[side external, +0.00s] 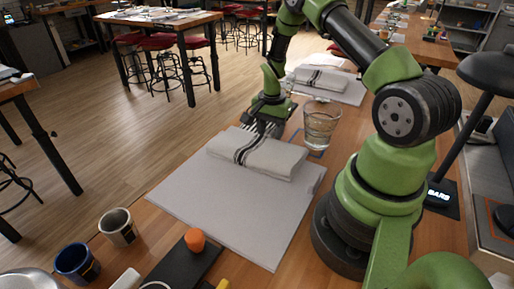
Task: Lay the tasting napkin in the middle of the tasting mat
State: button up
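A folded white napkin (262,156) with dark stripes lies flat on the far part of a pale grey mat (225,207). The near part of the mat is bare. My gripper (264,128) points down at the far-left edge of this napkin. I cannot tell whether the fingers touch it, and their opening is not clear from this angle. A second striped folded napkin (321,79) lies on another pale mat (345,94) farther along the table. The view does not show which is the tasting napkin.
A clear glass (321,122) stands close to my gripper, beyond the near napkin. At the front are a grey cup (118,227), a blue mug (76,262) and a dark board (178,266) with an orange item (195,240).

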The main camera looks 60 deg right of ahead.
jog(key=c, duration=0.6)
jog(key=shift+r, duration=0.2)
jog(key=shift+r, duration=0.8)
